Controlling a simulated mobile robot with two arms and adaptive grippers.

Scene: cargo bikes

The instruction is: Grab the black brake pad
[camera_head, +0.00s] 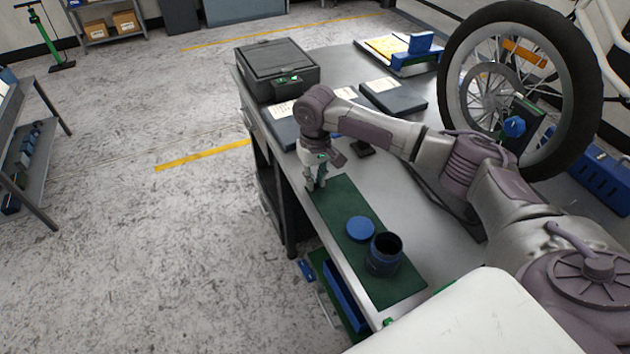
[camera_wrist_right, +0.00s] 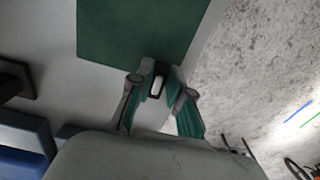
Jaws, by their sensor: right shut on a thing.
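My right gripper (camera_head: 316,184) points down at the far end of the green mat (camera_head: 335,200), by the table's left edge. In the right wrist view its fingers (camera_wrist_right: 162,82) are closed around a small dark piece with a pale face (camera_wrist_right: 157,87), which I take to be the black brake pad. The fingers hide part of the pad, and it cannot be made out in the head view. I cannot tell whether it touches the surface below. My left gripper is not in view.
A dark blue jar (camera_head: 383,262) stands open on the mat, with a blue round lid (camera_head: 360,228) beside it. A dark case (camera_head: 277,66) and flat dark boxes (camera_head: 392,96) lie at the back. A bike wheel (camera_head: 578,100) rises at the right. Open floor lies left.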

